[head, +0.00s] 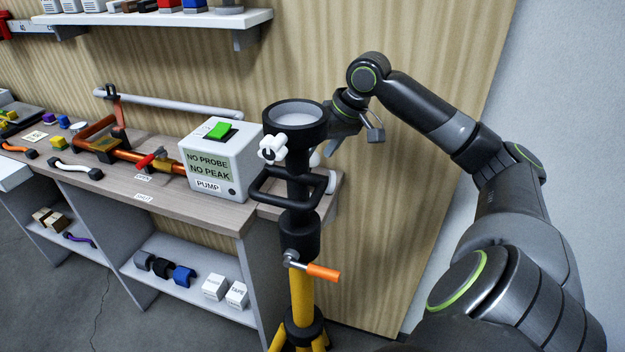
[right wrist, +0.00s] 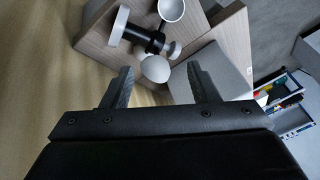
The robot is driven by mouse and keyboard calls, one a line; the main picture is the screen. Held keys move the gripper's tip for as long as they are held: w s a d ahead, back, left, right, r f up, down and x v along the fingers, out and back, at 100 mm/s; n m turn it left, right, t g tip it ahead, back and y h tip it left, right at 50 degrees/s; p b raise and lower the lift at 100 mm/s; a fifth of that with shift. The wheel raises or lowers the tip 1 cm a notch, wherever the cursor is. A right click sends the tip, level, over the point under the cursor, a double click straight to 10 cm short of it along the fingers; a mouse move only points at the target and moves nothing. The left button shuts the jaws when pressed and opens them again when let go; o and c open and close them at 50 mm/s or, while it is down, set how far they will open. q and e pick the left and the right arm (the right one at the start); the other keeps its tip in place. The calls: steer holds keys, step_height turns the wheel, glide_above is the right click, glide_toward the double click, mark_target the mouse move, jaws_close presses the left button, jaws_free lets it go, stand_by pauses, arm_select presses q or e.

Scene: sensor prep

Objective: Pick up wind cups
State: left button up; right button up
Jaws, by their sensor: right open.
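The wind cups (right wrist: 155,68) show in the right wrist view as white round cups around a black hub on the wooden bench end. In the head view they are mostly hidden behind the black tripod head (head: 295,118); a white part (head: 331,182) shows to its right. My right gripper (head: 354,142) is open and empty, above and behind the tripod head at the bench end. In the right wrist view its two fingers (right wrist: 161,80) point toward the cups, with the nearest cup just beyond and between the fingertips. My left gripper is not in view.
The tripod with yellow legs (head: 301,298), black handle and orange lever (head: 323,272) stands in front of the bench end. A white pump box (head: 225,168) with a green button is to its left. The wood panel (head: 385,220) rises behind. A shelf (head: 160,19) hangs above.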

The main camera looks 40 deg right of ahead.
mark_target(316, 155)
steer(key=shift+x, duration=2.2)
steer(key=shift+w+d, duration=0.15)
steer(key=shift+c, duration=0.3)
jaws_close()
